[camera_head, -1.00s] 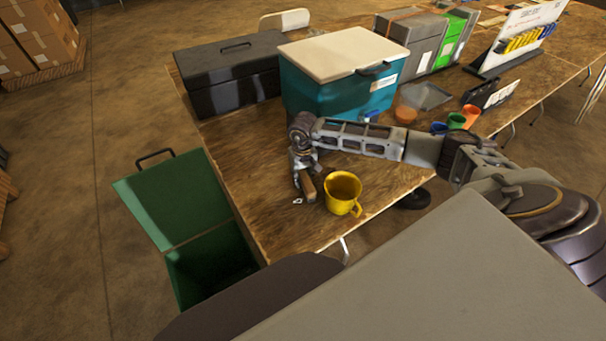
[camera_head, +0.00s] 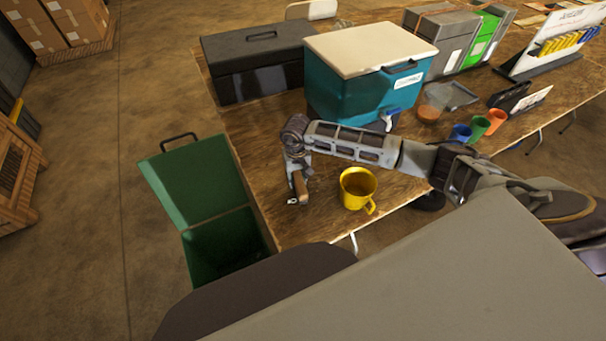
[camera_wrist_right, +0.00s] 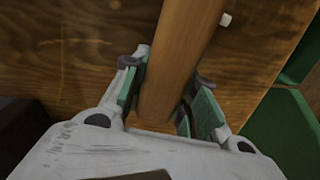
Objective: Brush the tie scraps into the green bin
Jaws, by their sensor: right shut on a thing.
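My right gripper (camera_head: 297,178) is shut on a brown wooden handle (camera_wrist_right: 180,55), taken to be the brush's. The handle runs up between the fingers in the right wrist view; the bristles are not clear to see. In the head view the handle (camera_head: 300,188) is low over the table's near left corner. A small pale piece (camera_head: 292,202), perhaps a tie scrap, shows at its lower end. A small white bit (camera_wrist_right: 226,19) lies right of the handle in the wrist view. The green bin (camera_head: 187,197) stands open on the floor left of the table. My left gripper is not in view.
A yellow mug (camera_head: 357,189) stands just right of my right gripper on the wooden table (camera_head: 250,150). Behind are a teal cooler (camera_head: 345,95) and a black case (camera_head: 256,75). Blue, green and orange cups (camera_head: 479,127) stand farther right.

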